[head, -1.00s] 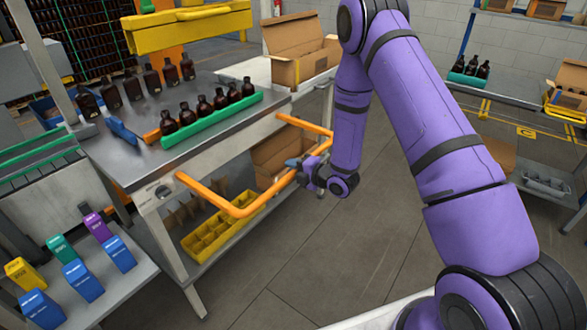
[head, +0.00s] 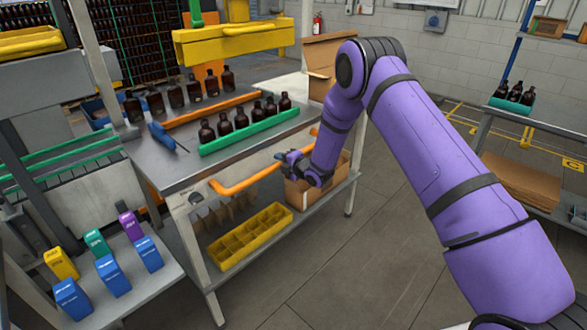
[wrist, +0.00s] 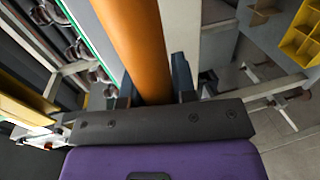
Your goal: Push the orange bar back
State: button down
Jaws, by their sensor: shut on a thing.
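The orange bar (head: 245,182) runs along the front of the steel workbench (head: 165,168), close to its edge, with bent ends. My gripper (head: 303,170) is at the bar's right part, below the tabletop front. In the wrist view the bar (wrist: 137,45) passes between the two dark fingers of my gripper (wrist: 150,90), which is shut on it. The bar's stretch behind my gripper and wrist is hidden in the head view. An orange strip (head: 215,108) lies on the bench top between two rows of amber bottles.
The front bottles (head: 241,118) stand upright behind a green rail (head: 250,131); the back row (head: 176,94) stands beyond the strip. A yellow divided tray (head: 250,238) and a cardboard box (head: 300,194) are on the shelf below. Floor to the right is clear.

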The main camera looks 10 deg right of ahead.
aim_at(269, 155)
jog(key=shift+r+x, duration=0.1)
jog(key=shift+x, duration=0.5)
jog(key=shift+r+x, duration=0.15)
jog(key=shift+x, duration=0.5)
jog(key=shift+w+a+r, duration=0.1)
jog(key=shift+w, duration=0.05)
jog(key=c, duration=0.9)
grip_release()
jog(key=shift+w+a, duration=0.1)
jog(key=v, duration=1.1)
jog(key=shift+w, duration=0.1)
